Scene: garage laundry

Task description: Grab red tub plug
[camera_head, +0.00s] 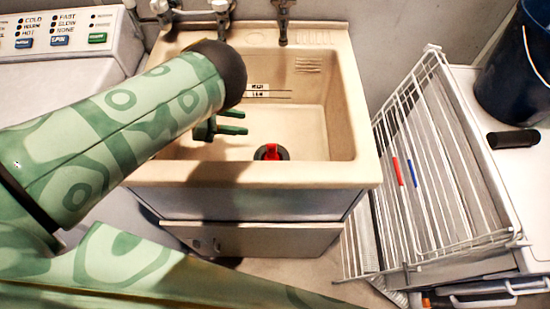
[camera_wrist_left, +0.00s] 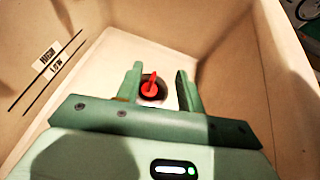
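The red tub plug (camera_head: 272,152) sits at the bottom of the beige laundry tub (camera_head: 368,170), on a dark round drain. In the left wrist view the red plug (camera_wrist_left: 151,86) shows between the two fingers, beyond their tips. My left gripper (camera_head: 246,122) is inside the tub, above and to the left of the plug, with its green fingers apart and nothing between them. The left gripper also shows in the left wrist view (camera_wrist_left: 160,72). The gripper's body is partly hidden behind my left arm in the head view. My right gripper is in neither view.
Taps (camera_head: 221,14) stand at the tub's back edge. A washing machine (camera_head: 65,60) is at the left. A white wire rack (camera_head: 430,150) stands close on the right, beside a dark blue bucket (camera_head: 515,70) and a black cylinder (camera_head: 513,139). The tub's walls surround the gripper.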

